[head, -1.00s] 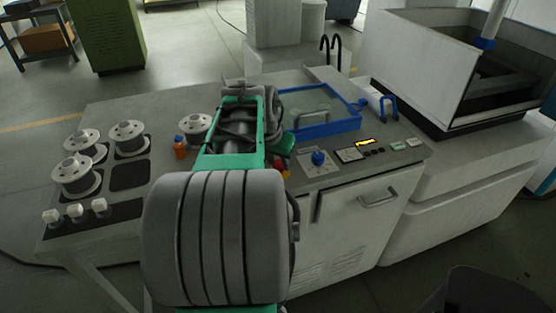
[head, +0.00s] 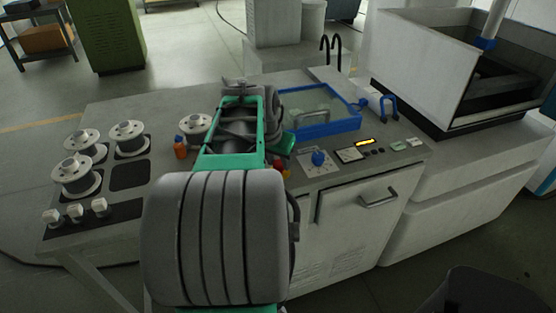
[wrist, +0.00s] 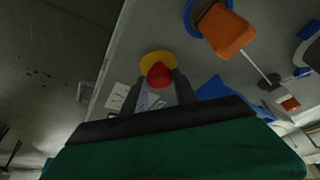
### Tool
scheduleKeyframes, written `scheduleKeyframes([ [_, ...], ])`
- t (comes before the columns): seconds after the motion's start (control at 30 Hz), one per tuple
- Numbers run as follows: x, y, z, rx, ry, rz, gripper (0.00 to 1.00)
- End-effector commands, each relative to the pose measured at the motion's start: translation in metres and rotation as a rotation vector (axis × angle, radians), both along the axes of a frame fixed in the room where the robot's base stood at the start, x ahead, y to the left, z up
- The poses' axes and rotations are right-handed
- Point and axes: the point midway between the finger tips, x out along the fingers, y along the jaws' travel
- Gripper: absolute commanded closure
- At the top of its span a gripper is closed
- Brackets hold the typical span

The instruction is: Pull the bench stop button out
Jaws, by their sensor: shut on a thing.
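The bench stop button (wrist: 160,76) is a red knob on a yellow base in the wrist view. My gripper (wrist: 156,88) has one dark finger on each side of the knob and is shut on it. Part of the knob and yellow base stays visible beyond the fingertips. In the head view the button is a small red and yellow patch (head: 280,169) at the bench's front edge, mostly hidden by my arm. My fingers are hidden there. I cannot tell whether the knob sits in or out.
An orange bottle (head: 180,148) stands left of my arm. Several wire spools (head: 75,176) are further left. A blue-framed tray (head: 330,128), a blue knob (head: 318,158) and a small lit display (head: 363,142) are to the right. A cabinet handle (head: 379,198) sticks out below.

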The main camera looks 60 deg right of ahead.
Motion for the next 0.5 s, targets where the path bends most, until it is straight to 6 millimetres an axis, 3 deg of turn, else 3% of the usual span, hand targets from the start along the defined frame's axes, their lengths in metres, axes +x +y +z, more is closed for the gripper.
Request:
scheduleKeyframes([
  [0.37, 0.0, 0.0, 0.001, 0.0, 0.0, 0.0, 1.0],
  [0.5, 0.0, -0.001, 0.013, -0.003, -0.001, 0.0, 1.0],
])
